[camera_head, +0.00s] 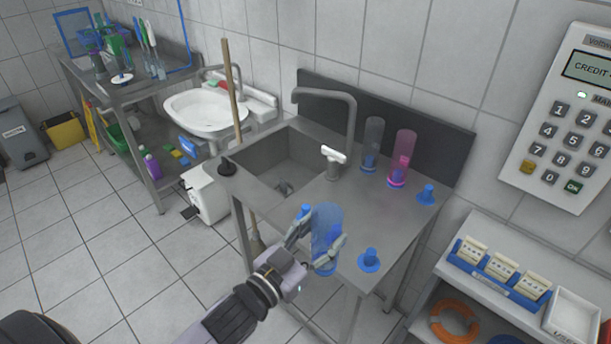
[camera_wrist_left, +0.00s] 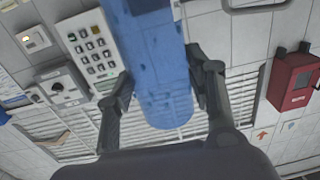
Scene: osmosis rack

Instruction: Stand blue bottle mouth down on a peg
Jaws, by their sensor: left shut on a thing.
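The translucent blue bottle (camera_head: 326,222) is upright at the front edge of the steel sink counter (camera_head: 335,195). My left gripper (camera_head: 318,242) is shut around its lower part. In the left wrist view the bottle (camera_wrist_left: 160,75) lies between the two fingers. Its lower end is partly hidden by a finger, so I cannot tell whether it touches a peg or the counter. A bare blue peg (camera_head: 370,261) stands to its right, another (camera_head: 426,194) at the counter's right side. A small blue knob (camera_head: 304,211) shows beside the bottle. My right gripper is not in view.
A clear bottle (camera_head: 374,135) and a pink bottle (camera_head: 404,150) stand on pegs at the back. The tap (camera_head: 350,115) and a white-handled fitting (camera_head: 333,156) rise left of them. The sink basin (camera_head: 275,165) is open at left. A shelf (camera_head: 530,250) stands at right.

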